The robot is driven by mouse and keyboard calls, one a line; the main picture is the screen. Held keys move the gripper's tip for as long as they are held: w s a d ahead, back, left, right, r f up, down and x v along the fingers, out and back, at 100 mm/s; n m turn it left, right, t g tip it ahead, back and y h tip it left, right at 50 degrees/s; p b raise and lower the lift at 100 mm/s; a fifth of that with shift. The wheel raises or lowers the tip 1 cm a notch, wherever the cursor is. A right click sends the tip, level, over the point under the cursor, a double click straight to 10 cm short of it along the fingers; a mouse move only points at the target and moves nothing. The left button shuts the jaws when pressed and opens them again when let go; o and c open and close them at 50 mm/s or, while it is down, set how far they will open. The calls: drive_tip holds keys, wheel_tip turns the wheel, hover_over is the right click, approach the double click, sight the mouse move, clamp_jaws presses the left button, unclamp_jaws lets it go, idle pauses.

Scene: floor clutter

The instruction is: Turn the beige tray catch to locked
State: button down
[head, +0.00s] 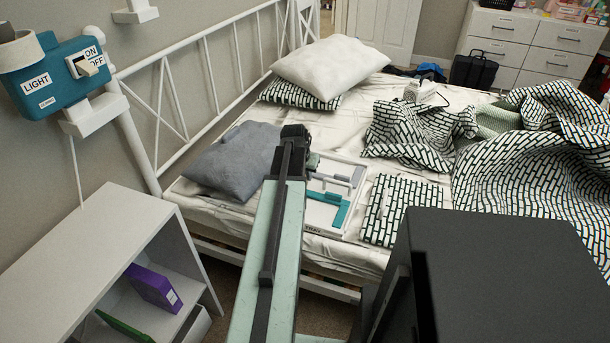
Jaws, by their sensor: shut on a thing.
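The tray (352,163) is a pale, low, open box with a label on its front side, lying on the bed. Inside it are a teal L-shaped piece (334,208) and a grey bar (330,178). My gripper (312,161) is at the tray's far left corner, at the end of my outstretched arm. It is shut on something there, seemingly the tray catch. My arm and gripper cover that spot, so the catch's colour and whether it stands at locked cannot be made out.
A grey cushion (235,160) lies left of my gripper. A folded patterned cloth (404,200) lies right of the tray, with rumpled bedding (535,160) beyond. A white shelf (85,245) stands front left. A teal light switch box (58,80) is on the wall.

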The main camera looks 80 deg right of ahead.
drive_tip(key=c, duration=1.4)
unclamp_jaws()
drive_tip(key=shift+c, duration=0.2)
drive_tip(key=p+v, duration=0.7)
drive_tip(key=shift+r, duration=0.2)
drive_tip(key=shift+a+r, duration=0.2)
drive_tip(key=shift+r, duration=0.1)
drive_tip(key=shift+w+f, duration=0.1)
drive_tip(key=shift+f, duration=0.05)
